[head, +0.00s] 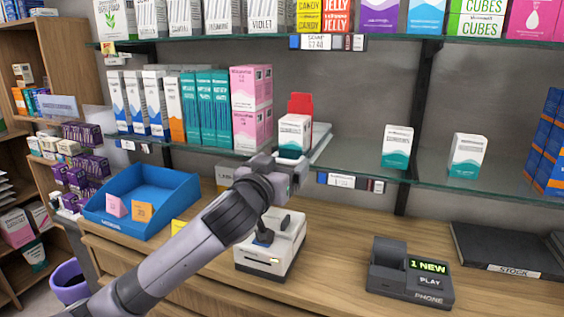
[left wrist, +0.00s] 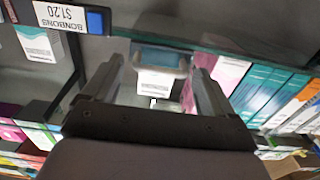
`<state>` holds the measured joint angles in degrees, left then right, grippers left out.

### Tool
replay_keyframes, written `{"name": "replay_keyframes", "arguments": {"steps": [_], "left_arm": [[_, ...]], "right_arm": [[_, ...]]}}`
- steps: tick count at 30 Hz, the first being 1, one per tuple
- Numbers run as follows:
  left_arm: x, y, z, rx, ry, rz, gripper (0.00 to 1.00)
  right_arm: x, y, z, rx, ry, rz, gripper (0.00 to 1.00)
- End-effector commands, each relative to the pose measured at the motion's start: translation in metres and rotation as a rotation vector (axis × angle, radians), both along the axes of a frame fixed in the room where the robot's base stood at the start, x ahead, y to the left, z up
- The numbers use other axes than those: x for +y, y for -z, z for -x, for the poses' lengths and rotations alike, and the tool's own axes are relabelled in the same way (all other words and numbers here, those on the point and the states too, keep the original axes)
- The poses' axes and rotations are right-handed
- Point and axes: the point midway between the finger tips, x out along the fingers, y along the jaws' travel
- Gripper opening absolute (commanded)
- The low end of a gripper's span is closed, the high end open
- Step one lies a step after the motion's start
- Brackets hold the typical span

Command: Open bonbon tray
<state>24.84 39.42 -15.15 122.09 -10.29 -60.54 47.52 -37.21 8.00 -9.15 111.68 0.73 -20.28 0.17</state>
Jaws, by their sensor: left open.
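A pale grey tray (head: 320,142) sits on the glass shelf behind my left gripper, and I take it for the bonbon tray. A white and teal box (head: 294,130) stands in it, with a red panel (head: 300,102) behind. My left gripper (head: 288,165) is at the shelf's front edge, just before the tray, and hides its lower front. In the left wrist view my left gripper (left wrist: 157,85) is open, its fingers either side of the tray's front (left wrist: 158,57). I cannot tell whether they touch it. My right gripper is not in view.
A "BONBONS $1.20" label (left wrist: 62,15) is on the shelf edge beside the gripper. Pink boxes (head: 251,108) stand close left of the tray. Below are a white machine (head: 268,250), a blue bin (head: 140,200) and a phone (head: 409,275). Shelf room right of the tray is free.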

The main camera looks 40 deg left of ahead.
Motion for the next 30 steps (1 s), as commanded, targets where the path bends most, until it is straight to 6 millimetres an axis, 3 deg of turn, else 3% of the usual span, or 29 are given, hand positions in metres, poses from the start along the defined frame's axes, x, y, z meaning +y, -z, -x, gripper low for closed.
{"name": "replay_keyframes", "arguments": {"steps": [12, 14, 18, 19, 30], "left_arm": [[0.0018, 0.0001, -0.0075, 0.0, 0.0, -0.001, 0.86], [0.0018, 0.0002, -0.0075, 0.0, 0.0, -0.001, 0.7], [0.0015, 0.0003, -0.0074, 0.0, 0.001, -0.001, 0.25], [0.0014, 0.0003, -0.0074, 0.0, 0.002, -0.001, 0.18], [0.0083, 0.0012, -0.0072, 0.002, 0.004, 0.001, 0.18]], "right_arm": [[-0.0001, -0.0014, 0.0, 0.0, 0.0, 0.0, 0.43], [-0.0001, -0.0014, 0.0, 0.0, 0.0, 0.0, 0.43], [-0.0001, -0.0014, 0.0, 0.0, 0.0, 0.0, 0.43], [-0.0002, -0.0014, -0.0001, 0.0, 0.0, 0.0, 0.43], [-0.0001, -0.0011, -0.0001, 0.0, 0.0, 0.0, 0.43]]}}
